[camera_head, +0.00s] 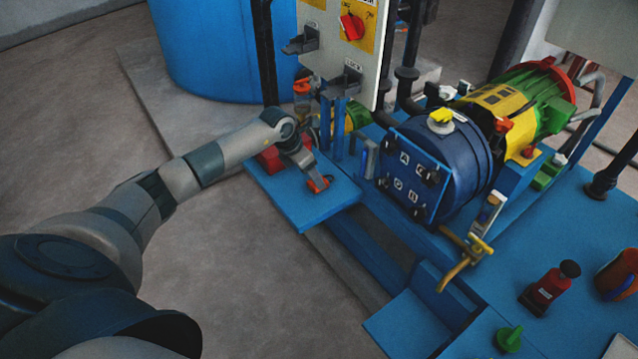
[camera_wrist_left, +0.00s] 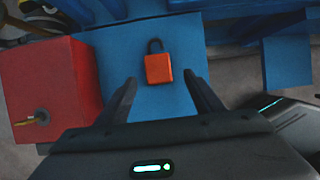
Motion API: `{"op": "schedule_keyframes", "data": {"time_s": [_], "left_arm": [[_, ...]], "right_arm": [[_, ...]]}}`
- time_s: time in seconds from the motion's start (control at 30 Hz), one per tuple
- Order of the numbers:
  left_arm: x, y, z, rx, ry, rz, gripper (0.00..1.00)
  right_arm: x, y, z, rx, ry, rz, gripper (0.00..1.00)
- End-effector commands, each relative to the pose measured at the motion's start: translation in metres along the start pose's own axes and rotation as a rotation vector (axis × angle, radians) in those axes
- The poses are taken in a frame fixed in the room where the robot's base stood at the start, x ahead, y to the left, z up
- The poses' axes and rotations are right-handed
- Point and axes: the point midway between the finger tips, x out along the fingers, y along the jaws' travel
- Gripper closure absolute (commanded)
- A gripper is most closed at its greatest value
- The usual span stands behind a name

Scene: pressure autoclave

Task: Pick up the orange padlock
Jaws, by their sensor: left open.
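The orange padlock (camera_wrist_left: 158,68) lies flat on a blue shelf (camera_wrist_left: 117,48) in the left wrist view, its dark shackle pointing away from my gripper. In the head view the padlock (camera_head: 319,184) shows as a small orange patch at the end of my left arm. My left gripper (camera_wrist_left: 163,88) is open, with one finger to each side of the padlock in the picture. The fingers look apart from it, and how high they are above it I cannot tell. My right gripper is in neither view.
A red box (camera_wrist_left: 45,88) stands left of the padlock on the shelf. A control panel (camera_head: 345,50) and blue posts rise behind it. The blue pressure vessel (camera_head: 440,160) stands to the right. Open floor (camera_head: 230,270) lies in front of the shelf.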

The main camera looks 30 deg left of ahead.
Motion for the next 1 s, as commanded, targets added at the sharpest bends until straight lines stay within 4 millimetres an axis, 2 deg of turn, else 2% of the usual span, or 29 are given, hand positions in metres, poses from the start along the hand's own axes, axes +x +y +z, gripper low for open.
{"op": "schedule_keyframes", "data": {"time_s": [0.3,0.4,0.9,1.0], "left_arm": [[0.037,0.002,-0.005,-0.002,0.000,-0.002,0.39],[0.043,0.003,-0.006,0.000,0.000,0.000,0.39],[0.044,0.003,-0.006,0.001,0.001,0.001,0.39],[0.044,0.003,-0.006,0.001,0.001,0.000,0.63]], "right_arm": [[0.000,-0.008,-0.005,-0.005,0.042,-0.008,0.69],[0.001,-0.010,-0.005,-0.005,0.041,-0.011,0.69],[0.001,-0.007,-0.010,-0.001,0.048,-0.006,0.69],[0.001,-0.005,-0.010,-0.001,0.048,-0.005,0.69]]}}
